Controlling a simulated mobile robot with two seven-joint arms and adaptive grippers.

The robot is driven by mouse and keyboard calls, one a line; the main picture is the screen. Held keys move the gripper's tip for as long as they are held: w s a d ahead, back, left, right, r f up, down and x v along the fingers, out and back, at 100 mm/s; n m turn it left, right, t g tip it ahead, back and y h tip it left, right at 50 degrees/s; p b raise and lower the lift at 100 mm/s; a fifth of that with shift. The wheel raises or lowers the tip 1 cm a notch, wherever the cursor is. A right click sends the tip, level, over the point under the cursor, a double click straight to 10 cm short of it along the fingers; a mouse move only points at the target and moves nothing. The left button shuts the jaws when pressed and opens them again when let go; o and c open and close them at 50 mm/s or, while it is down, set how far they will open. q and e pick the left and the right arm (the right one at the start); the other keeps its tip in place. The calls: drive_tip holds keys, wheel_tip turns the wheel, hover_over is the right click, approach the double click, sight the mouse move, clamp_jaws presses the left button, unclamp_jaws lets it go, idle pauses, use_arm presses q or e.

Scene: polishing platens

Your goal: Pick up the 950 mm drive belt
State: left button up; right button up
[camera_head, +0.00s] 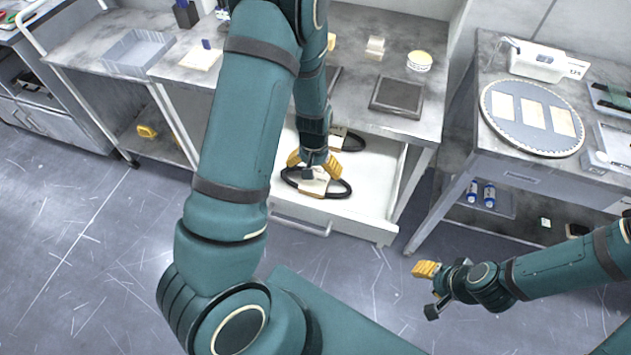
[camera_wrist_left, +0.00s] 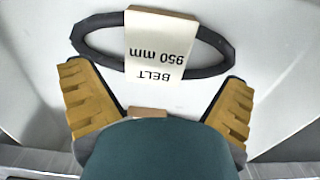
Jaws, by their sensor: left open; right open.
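The 950 mm drive belt is a black oval loop (camera_wrist_left: 207,40) with a cream paper band (camera_wrist_left: 158,45) reading "BELT 950 mm". It lies flat in an open white drawer (camera_head: 378,205); in the head view the belt (camera_head: 333,194) shows partly behind my left gripper. My left gripper (camera_head: 314,160) is over the belt, its yellow fingers spread wide and empty. In the left wrist view the fingertips (camera_wrist_left: 158,75) flank the belt's near side; contact cannot be told. My right gripper (camera_head: 430,288) is open and empty above the floor at the right.
Another black belt (camera_head: 350,140) lies farther back in the drawer, partly hidden by my left arm. A workbench (camera_head: 345,85) stands above the drawer. A side table (camera_head: 470,150) with a round platen (camera_head: 500,130) is at the right. The floor in front is clear.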

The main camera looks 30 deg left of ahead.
sight(316, 178)
use_arm(q)
wheel_tip(316, 178, down, 5)
drive_tip(key=shift+w+d+f+b, duration=0.15)
drive_tip(key=shift+b, duration=0.45)
drive_tip(key=c, duration=1.1)
